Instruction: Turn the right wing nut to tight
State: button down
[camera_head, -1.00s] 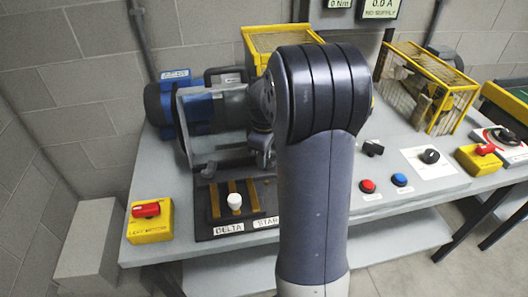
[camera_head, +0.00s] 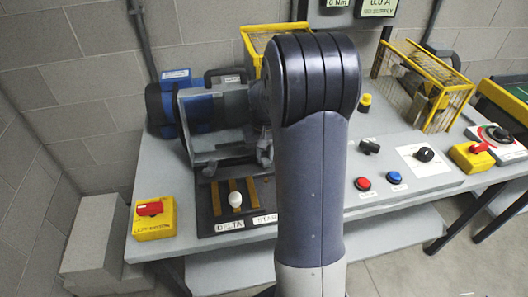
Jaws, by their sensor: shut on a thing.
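A grey bracket or guard (camera_head: 188,130) stands in front of the blue motor (camera_head: 170,105) on the bench. A small dark winged fitting (camera_head: 209,169) sits at its lower left. At its lower right, beside my arm, my gripper (camera_head: 265,152) shows only as a small grey pronged end, shut at the right wing nut. The nut itself is too small and covered to make out, so its angle cannot be told. My large dark elbow and grey arm link cover the middle of the view and hide most of my wrist.
A white-knobbed lever (camera_head: 235,199) stands in a slotted plate in front. Yellow boxes with red switches (camera_head: 149,208) (camera_head: 479,149), red (camera_head: 363,184) and blue (camera_head: 394,178) buttons, a rotary knob (camera_head: 424,154) and a yellow cage (camera_head: 440,80) occupy the bench.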

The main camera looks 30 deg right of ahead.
aim_at(266, 155)
jog(key=m+p, duration=0.1)
jog(key=m, duration=0.5)
jog(key=shift+s+d, duration=0.1)
jog(key=shift+d, duration=0.05)
dwell(0.4)
jog(key=c, duration=1.2)
grip_release()
jog(key=shift+c, duration=0.2)
notch_tip(266, 155, up, 11)
jog(key=shift+f, duration=0.15)
